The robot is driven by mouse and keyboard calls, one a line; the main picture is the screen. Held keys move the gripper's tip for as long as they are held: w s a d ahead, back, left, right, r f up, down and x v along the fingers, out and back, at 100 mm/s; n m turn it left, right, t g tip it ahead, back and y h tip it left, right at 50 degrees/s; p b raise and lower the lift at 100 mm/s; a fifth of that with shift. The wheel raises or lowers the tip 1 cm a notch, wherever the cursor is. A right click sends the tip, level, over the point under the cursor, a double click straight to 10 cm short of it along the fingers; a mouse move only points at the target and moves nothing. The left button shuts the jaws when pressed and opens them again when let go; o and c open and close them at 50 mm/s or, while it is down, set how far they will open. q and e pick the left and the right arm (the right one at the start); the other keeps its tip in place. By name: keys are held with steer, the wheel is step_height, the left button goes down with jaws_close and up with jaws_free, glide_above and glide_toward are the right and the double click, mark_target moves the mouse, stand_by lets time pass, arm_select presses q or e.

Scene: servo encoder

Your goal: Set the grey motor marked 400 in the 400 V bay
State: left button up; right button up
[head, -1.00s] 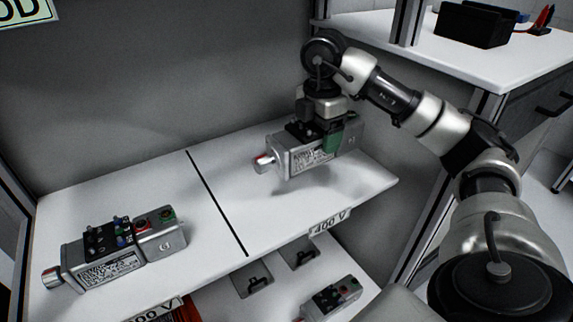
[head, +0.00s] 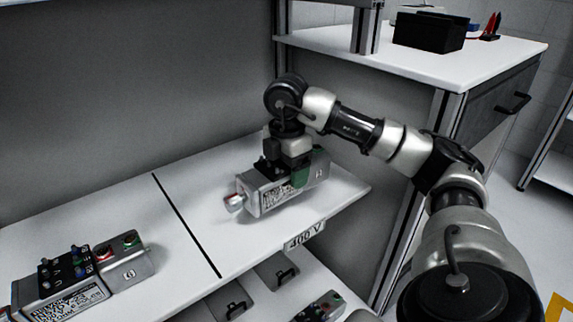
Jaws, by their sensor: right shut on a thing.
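The grey motor (head: 268,197) is at the 400 V bay, the shelf part right of the black dividing line, behind the "400 V" label (head: 304,236). Its silver shaft points left. My right gripper (head: 288,172) is shut on the motor from above and hides part of its top. The motor is very low over the white shelf (head: 215,229) or resting on it; I cannot tell which. Its marking is too small to read. My left gripper is not in view.
Another grey motor (head: 78,281) lies on the shelf left of the black line (head: 187,225). A lower shelf holds a further motor (head: 320,307) and black handles. A white bench (head: 400,60) with a black bin (head: 429,32) stands at the back right. Shelf space around the line is clear.

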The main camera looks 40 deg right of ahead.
step_height(320, 180, down, 4)
steer(key=shift+b, duration=0.8)
steer(key=shift+r, duration=0.1)
steer(key=o, duration=1.4)
steer(key=shift+f, duration=0.25)
steer(key=o, duration=0.4)
steer(key=shift+r, duration=0.1)
steer(key=shift+o, duration=0.2)
steer(key=shift+r, duration=0.1)
